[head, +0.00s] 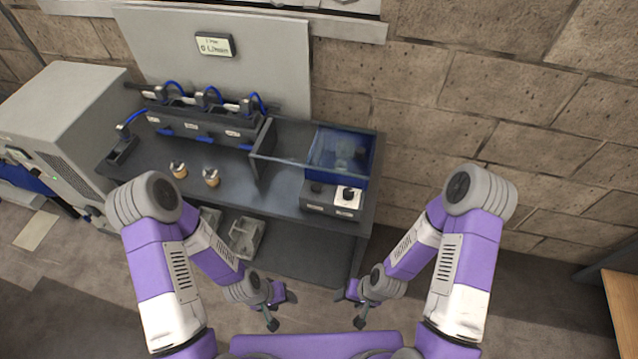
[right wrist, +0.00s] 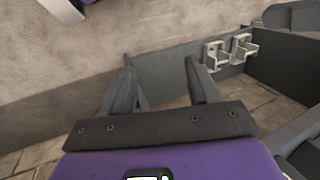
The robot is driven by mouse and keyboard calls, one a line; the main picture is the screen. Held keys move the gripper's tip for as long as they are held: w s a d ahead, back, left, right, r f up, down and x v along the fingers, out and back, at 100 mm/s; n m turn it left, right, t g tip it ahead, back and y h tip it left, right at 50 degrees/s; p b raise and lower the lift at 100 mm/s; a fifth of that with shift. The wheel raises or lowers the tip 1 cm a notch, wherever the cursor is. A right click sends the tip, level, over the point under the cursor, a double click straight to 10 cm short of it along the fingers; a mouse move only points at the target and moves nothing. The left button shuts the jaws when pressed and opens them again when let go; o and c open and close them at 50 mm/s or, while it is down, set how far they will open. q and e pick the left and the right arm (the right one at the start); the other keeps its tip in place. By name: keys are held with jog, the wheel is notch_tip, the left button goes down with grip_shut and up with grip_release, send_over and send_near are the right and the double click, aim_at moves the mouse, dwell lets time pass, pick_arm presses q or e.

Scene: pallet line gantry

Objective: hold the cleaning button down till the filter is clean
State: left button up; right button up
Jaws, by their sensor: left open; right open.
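A dark control box (head: 315,203) with two black round knobs or buttons, one on a white plate (head: 347,196), stands at the right front of the bench. I cannot read which is the cleaning button. Behind it is a see-through blue tank (head: 322,153) with a dark shape inside. This may hold the filter, but its state is too small to tell. My left gripper (head: 277,308) and right gripper (head: 352,308) are low in front of the bench, apart from the box. Both are open and empty. The right gripper's spread fingers show in the right wrist view (right wrist: 165,82).
The bench (head: 270,195) bears a dark rack with blue hoses (head: 190,128) and two small orange-brown pieces with metal tops (head: 180,171). A panel with a display (head: 214,45) stands behind. A grey cabinet (head: 60,100) is at left. Clear trays (head: 245,238) sit below.

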dwell(0.4)
grip_shut()
dwell(0.4)
dwell(1.1)
jog(key=shift+a, duration=0.15)
